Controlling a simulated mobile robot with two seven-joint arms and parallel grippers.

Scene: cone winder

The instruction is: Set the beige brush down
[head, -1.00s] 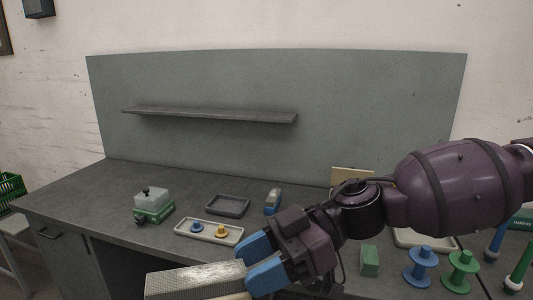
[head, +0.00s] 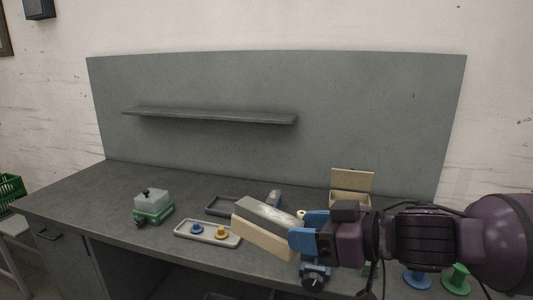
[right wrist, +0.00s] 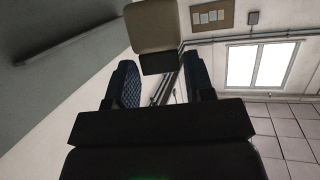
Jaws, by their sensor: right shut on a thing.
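The beige brush (head: 262,238) shows in the head view as a long block with a beige side and a grey upper face. It is tilted, its near right end at my right gripper (head: 303,248). The gripper's blue fingers are shut on that end and partly hide it. The brush appears in front of the bench; whether it touches anything cannot be told. In the right wrist view the brush (right wrist: 152,25) shows beyond the fingers (right wrist: 160,85). My left gripper is not in view.
On the grey bench (head: 100,190) stand a green-based box (head: 153,208), a pale tray (head: 212,240) with blue and yellow pieces, a dark tray (head: 220,205) and an open beige box (head: 350,199). Spools (head: 456,277) stand at right. The bench's left part is clear.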

